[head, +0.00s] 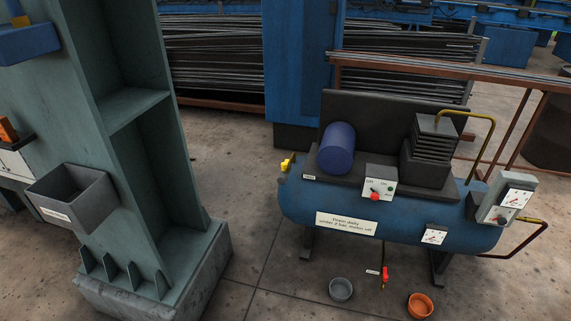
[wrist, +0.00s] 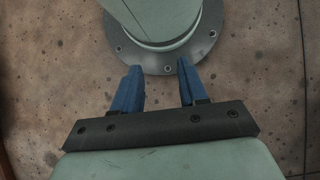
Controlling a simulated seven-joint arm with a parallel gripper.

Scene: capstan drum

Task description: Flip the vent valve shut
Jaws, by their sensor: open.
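A blue compressor tank (head: 400,222) stands on dark legs at the right of the head view. A small red-handled valve (head: 385,272) hangs on a thin pipe below the tank, beside a small white tag. A small yellow fitting (head: 286,163) sticks out at the tank's left end. The labels are too small to tell which one is the vent valve, or how its handle is set. My gripper (wrist: 158,66) shows only in the wrist view, with two blue fingers apart and nothing between them. It is away from the tank, over the floor and my round base.
A white switch box (head: 380,187) with a red knob is on the tank's front, and a grey box (head: 505,198) with a gauge at its right. A grey bowl (head: 341,289) and orange bowl (head: 420,305) stand on the floor. A green column (head: 130,150) stands left; floor between is clear.

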